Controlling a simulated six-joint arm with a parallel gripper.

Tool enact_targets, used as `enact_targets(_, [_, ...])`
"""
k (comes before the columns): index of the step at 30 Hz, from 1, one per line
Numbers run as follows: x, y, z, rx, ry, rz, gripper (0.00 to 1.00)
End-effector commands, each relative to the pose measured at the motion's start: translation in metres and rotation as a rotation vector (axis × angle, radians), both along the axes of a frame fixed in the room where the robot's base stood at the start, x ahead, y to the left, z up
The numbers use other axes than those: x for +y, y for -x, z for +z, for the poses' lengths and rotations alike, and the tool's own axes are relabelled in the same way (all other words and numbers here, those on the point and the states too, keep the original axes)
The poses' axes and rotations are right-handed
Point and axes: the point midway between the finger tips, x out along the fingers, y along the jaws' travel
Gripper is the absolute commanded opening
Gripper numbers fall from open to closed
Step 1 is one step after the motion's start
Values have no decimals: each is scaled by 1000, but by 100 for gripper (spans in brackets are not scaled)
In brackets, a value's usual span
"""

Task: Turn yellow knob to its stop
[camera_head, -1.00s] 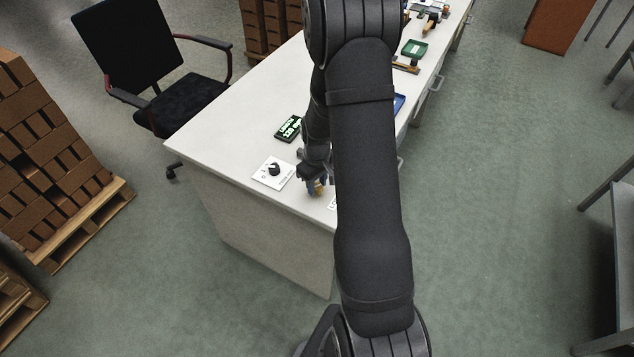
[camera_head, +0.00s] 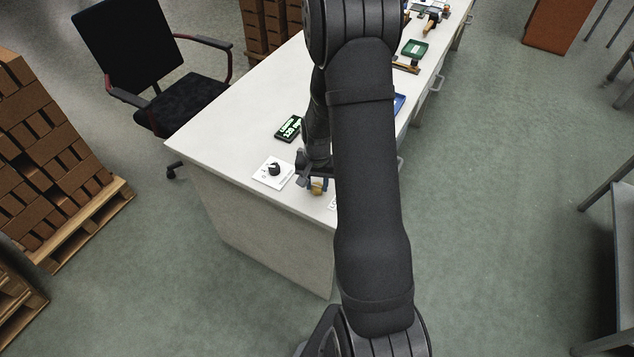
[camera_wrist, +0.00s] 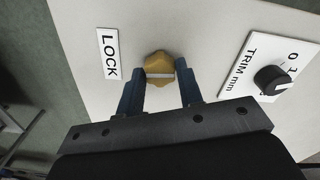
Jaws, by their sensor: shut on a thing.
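The yellow knob (camera_wrist: 160,66) sits on the white table top, next to a plate marked LOCK (camera_wrist: 109,54) in the wrist view. A pale line runs across the knob's face. In the head view the yellow knob (camera_head: 317,188) shows just below my gripper (camera_head: 317,182). In the wrist view the blue fingers of my gripper (camera_wrist: 161,80) stand on both sides of the knob and are shut on it. My arm hides part of the table in the head view.
A black knob (camera_wrist: 271,79) on a white TRIM mm plate (camera_wrist: 252,62) stands beside the yellow knob. The table's near edge and corner are close to the knob.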

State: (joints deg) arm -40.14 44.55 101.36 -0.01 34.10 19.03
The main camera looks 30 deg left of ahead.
Motion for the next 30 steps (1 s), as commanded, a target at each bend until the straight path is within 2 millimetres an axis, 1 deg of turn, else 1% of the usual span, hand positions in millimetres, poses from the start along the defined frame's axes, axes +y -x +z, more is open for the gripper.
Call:
enact_targets(6, [0, 0, 1, -1, 0, -128, 11])
enact_targets(12, [0, 0, 1, -1, -1, -198, 11])
enact_targets(29, [1, 0, 1, -2, -2, -229, 11])
enact_targets(30, [1, 0, 1, -2, -2, -229, 37])
